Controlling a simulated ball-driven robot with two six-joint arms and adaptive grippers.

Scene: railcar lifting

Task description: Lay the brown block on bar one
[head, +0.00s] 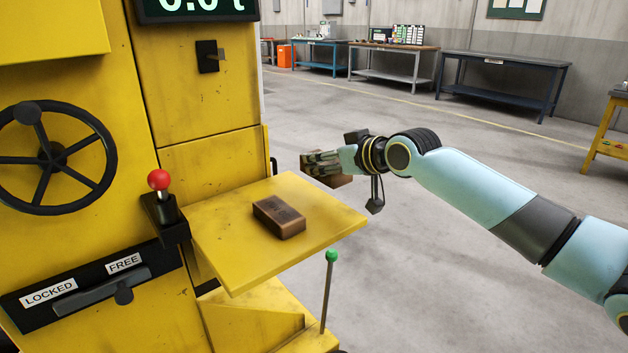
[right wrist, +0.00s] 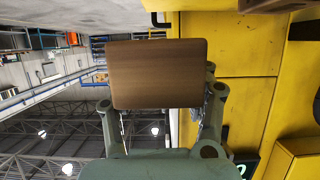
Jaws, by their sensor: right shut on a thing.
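My right gripper (head: 322,163) is shut on a brown block (right wrist: 158,73), which it holds in the air just past the far edge of the yellow shelf. In the head view, the fingers hide most of this held block (head: 341,182). A second brown block (head: 279,216) lies flat on the yellow shelf (head: 235,250), apart from the gripper. I cannot make out which part is bar one. My left gripper is not in view.
The yellow machine carries a black handwheel (head: 45,158), a red-knobbed lever (head: 159,180) and a LOCKED/FREE slide (head: 90,288). A green-tipped rod (head: 331,256) stands in front of the shelf. Workbenches (head: 500,75) stand far back; the floor between is clear.

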